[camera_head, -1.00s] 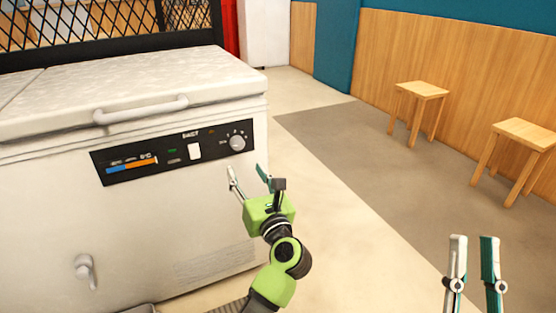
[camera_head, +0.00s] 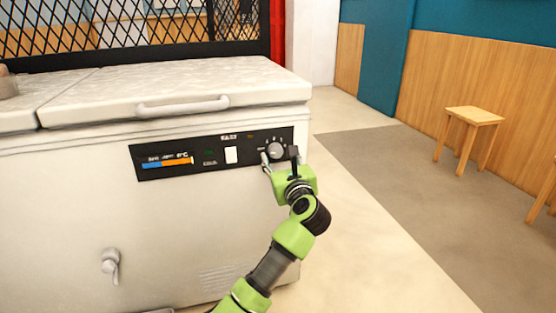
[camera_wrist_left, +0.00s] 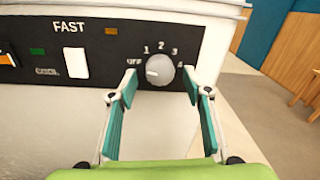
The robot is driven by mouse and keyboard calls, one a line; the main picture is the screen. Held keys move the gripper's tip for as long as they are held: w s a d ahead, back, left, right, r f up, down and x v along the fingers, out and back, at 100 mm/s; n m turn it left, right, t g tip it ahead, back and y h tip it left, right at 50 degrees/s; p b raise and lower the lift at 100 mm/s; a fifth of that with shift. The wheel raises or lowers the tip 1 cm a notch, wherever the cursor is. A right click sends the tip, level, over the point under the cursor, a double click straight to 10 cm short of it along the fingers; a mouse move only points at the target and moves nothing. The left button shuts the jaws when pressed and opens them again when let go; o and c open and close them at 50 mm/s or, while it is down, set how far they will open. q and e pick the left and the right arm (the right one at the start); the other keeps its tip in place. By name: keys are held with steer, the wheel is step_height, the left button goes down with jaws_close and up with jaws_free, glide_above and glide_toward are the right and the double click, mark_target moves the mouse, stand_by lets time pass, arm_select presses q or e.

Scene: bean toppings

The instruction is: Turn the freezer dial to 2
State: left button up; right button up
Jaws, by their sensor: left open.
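The freezer dial (camera_head: 275,150) is a round grey knob at the right end of the black control panel (camera_head: 148,174). In the left wrist view the dial (camera_wrist_left: 160,70) has marks OFF, 1, 2, 3 and 4 around it, and its pale pointer line faces left, toward OFF. My left gripper (camera_head: 279,156) is open in front of the panel. In the left wrist view its teal fingers (camera_wrist_left: 159,76) stand on the left and right of the dial, with a gap to the knob on each side. My right gripper is not in view.
The white chest freezer (camera_head: 180,235) has a lid handle (camera_head: 182,104) above the panel and a drain tap (camera_head: 110,265) low on its front. A white FAST switch (camera_wrist_left: 76,62) sits left of the dial. A wooden stool (camera_head: 474,117) stands far right; the floor between is clear.

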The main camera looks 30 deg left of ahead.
arm_select(q)
steer(key=shift+w+a, duration=0.5)
steer(key=c, duration=1.1)
